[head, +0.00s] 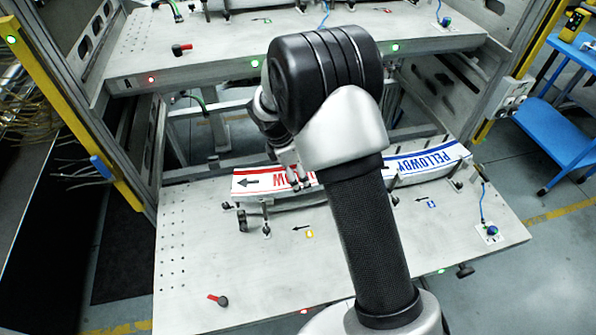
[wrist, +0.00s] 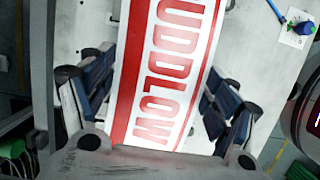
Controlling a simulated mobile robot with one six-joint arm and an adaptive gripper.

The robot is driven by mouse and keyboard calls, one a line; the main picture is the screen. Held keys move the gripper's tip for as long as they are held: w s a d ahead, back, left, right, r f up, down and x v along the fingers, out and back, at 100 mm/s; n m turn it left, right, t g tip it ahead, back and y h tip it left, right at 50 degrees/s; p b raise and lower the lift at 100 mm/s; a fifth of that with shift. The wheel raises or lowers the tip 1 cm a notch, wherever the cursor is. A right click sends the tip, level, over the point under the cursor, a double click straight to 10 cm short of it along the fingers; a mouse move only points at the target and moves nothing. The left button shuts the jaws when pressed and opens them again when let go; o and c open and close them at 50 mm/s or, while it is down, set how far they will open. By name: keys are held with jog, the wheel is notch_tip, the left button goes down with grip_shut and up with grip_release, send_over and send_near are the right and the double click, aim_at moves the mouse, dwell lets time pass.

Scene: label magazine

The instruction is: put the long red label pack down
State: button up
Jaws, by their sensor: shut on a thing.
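The long red label pack, white with red edges and red lettering, shows in the head view (head: 250,182) and the wrist view (wrist: 165,70). Its left end carries a black arrow; its middle is hidden behind my arm in the head view. My gripper (head: 298,182) is shut on the pack, with fingers along both long edges in the wrist view (wrist: 155,105). The pack is above the left part of the lower plate (head: 200,260), near small posts (head: 265,230). I cannot tell whether it rests on them.
A blue-lettered label pack (head: 430,160) lies on the lower plate's right side, beyond my arm. A red-handled knob (head: 217,300) is at the front left and a blue knob (head: 492,231) at the right. An upper shelf (head: 215,60) is behind. The plate's front left is mostly clear.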

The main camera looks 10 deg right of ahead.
jog(key=o, duration=1.6)
jog(key=shift+c, duration=0.2)
jog(key=shift+r, duration=0.1)
jog(key=shift+r, duration=0.3)
jog(key=s+a+r+m+y+p, duration=0.1)
jog(key=s+r+m+p, duration=0.1)
jog(key=r, duration=0.7)
jog(key=s+a+r+m+p, duration=0.1)
jog(key=s+r+p, duration=0.1)
jog(key=r, duration=0.8)
jog(key=s+d+r+m+t+y, duration=0.1)
jog(key=s+r+m+t, duration=0.1)
jog(key=s+r+m, duration=0.5)
jog(key=s+d+r+m+t, duration=0.1)
jog(key=s+r+m, duration=0.2)
jog(key=s, duration=0.7)
jog(key=s+f+m+t+y, duration=0.1)
jog(key=s+m, duration=0.4)
jog(key=s, duration=0.4)
jog(key=shift+t, duration=0.3)
